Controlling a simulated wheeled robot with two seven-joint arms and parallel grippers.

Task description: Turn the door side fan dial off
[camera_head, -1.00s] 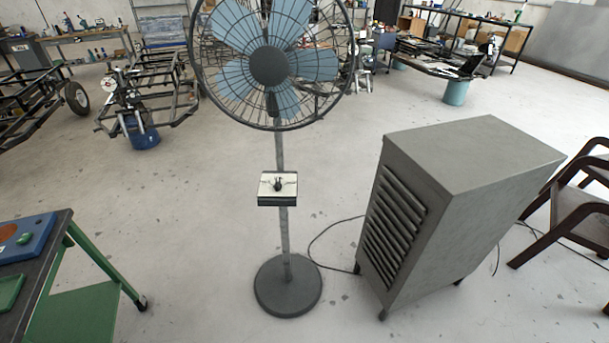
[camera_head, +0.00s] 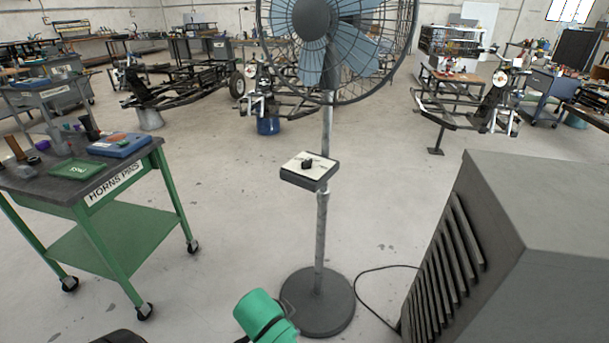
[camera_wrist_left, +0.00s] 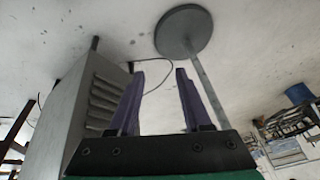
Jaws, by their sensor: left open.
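The pedestal fan (camera_head: 325,200) stands on its round grey base (camera_head: 318,302) in the middle of the head view. Its control box (camera_head: 310,168) is on the pole and carries a black dial (camera_head: 307,163) on a pale top plate. A green part of my arm shows low in the head view, left of the fan base, with no fingers visible. In the left wrist view my left gripper (camera_wrist_left: 158,88) is open and empty. The fan base (camera_wrist_left: 184,32) and pole appear beyond its fingers, apart from them. My right gripper is not in view.
A large grey louvred cabinet (camera_head: 530,250) stands at the right, and a cable (camera_head: 375,270) runs on the floor between it and the fan. A green cart (camera_head: 120,225) stands at the left. The floor between cart and fan is clear.

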